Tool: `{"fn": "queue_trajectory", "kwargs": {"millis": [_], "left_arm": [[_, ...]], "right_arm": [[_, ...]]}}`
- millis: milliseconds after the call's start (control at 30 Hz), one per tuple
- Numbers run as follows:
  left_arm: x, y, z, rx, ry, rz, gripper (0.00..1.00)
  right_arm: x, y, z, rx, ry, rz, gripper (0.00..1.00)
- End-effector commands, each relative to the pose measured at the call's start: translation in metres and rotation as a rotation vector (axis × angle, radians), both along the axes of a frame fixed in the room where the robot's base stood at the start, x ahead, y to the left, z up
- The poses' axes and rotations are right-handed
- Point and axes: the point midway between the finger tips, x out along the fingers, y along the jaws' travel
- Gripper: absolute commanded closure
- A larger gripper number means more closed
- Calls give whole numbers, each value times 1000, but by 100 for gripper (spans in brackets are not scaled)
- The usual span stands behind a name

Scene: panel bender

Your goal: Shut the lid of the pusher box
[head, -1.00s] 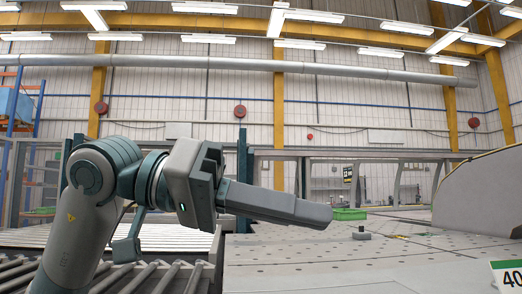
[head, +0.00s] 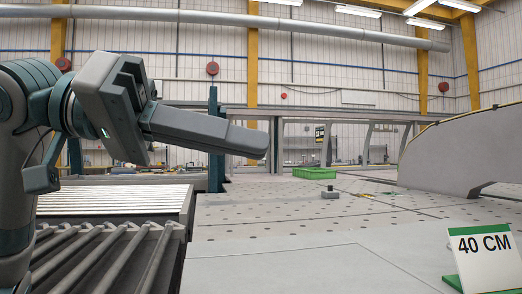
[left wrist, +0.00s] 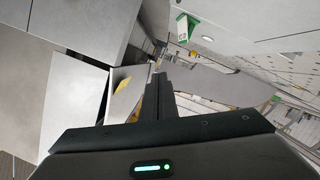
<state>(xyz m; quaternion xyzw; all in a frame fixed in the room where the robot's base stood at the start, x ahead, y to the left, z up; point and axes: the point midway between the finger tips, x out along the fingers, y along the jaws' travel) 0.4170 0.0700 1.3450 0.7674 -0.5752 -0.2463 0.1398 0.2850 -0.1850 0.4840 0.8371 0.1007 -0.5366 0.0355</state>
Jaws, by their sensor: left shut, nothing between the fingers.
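My left gripper (head: 262,142) reaches in from the left in the head view, raised above the roller conveyor and perforated table, with its fingers together and empty. The fingers also show in the left wrist view (left wrist: 158,82). Left of them in that view is a pale tilted panel (left wrist: 72,95) beside a narrow face with a yellow patch (left wrist: 122,84). These may be the pusher box and its lid, but I cannot tell for sure. There is a dark gap between them. The fingers appear apart from the panel. No pusher box is recognisable in the head view. My right gripper is out of view.
A "40 CM" sign (head: 482,255) stands at the front right of the perforated table (head: 290,207). A green crate (head: 314,173) and a small grey block (head: 330,192) are farther back. Rollers (head: 110,250) lie at lower left. A large grey curved machine part (head: 470,150) is at right.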

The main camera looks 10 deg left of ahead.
Motion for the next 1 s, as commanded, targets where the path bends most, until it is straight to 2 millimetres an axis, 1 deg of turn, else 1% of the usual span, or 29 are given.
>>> {"fn": "queue_trajectory", "kwargs": {"millis": [33, 200, 400, 600, 1000], "left_arm": [[-3, 11, 3, -4, -3, 4, 100], [-14, 39, 11, -3, -3, 3, 100], [-22, 61, 17, -2, -2, 1, 100], [-25, 68, 18, -1, -3, 1, 100], [-25, 68, 18, -1, -3, 1, 100]], "right_arm": [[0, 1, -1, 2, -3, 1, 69], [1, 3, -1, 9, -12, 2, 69], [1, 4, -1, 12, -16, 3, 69], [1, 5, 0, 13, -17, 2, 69], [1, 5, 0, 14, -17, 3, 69]]}}
